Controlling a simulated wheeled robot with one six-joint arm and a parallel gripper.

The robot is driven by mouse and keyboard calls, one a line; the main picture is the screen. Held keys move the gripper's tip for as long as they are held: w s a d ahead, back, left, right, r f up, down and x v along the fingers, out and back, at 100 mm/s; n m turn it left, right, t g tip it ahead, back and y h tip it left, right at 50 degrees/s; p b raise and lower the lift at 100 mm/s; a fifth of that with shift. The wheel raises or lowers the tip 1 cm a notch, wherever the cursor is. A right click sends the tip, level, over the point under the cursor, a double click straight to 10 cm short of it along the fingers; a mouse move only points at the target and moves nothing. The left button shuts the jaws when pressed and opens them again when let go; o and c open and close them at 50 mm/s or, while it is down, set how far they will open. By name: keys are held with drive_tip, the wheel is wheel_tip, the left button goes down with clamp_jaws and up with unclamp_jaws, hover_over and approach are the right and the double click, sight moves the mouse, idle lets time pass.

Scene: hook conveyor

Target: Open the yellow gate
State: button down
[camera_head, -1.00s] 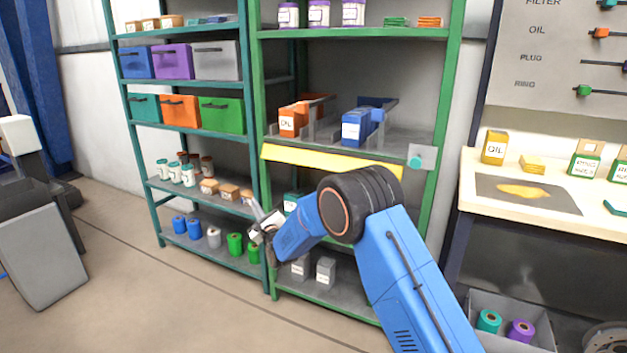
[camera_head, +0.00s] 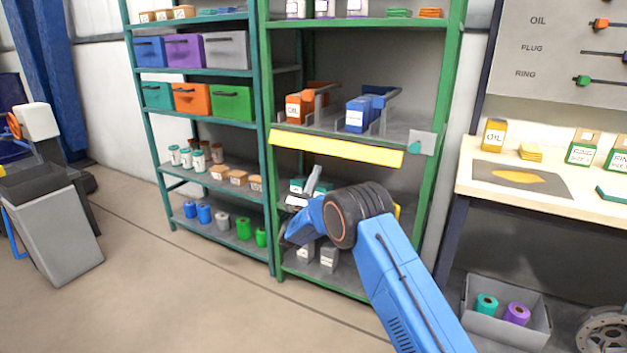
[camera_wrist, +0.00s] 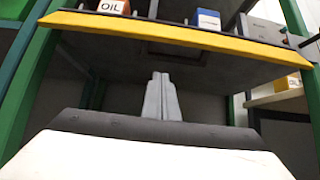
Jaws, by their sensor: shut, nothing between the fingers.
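The yellow gate (camera_head: 335,148) is a long flat bar across the front edge of the green rack's middle shelf. In the wrist view the gate (camera_wrist: 190,39) runs across the top, above and beyond my fingers. A grey plate with a teal knob (camera_head: 415,147) sits at the gate's right end. My gripper (camera_head: 315,170) is below the gate, left of its middle, pointing upward. In the wrist view its grey fingers (camera_wrist: 160,76) are together and empty, with a visible gap to the gate. My wrist hides part of the shelf below.
Orange (camera_head: 299,108) and blue (camera_head: 358,115) bins stand on the shelf behind the gate. The green rack's right post (camera_head: 450,70) and a worktable (camera_head: 540,178) are to the right. A teal rack (camera_head: 150,150) is at left. The front floor is clear.

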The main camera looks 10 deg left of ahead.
sight(332, 147)
drive_tip(key=shift+w+d+r, duration=0.1)
drive_tip(key=shift+w+r, duration=0.05)
drive_tip(key=shift+r, duration=1.3)
drive_tip(key=shift+w+r, duration=0.15)
drive_tip(key=shift+r, duration=1.3)
drive_tip(key=shift+s+a+r+g+y, duration=0.25)
drive_tip(key=shift+s+r+g+y, duration=0.2)
drive_tip(key=shift+s+g, duration=0.45)
drive_tip(key=shift+s+a+r+g+y, duration=0.25)
drive_tip(key=shift+s+r+g+y, duration=0.15)
drive_tip(key=shift+g, duration=0.8)
drive_tip(key=shift+f, duration=0.1)
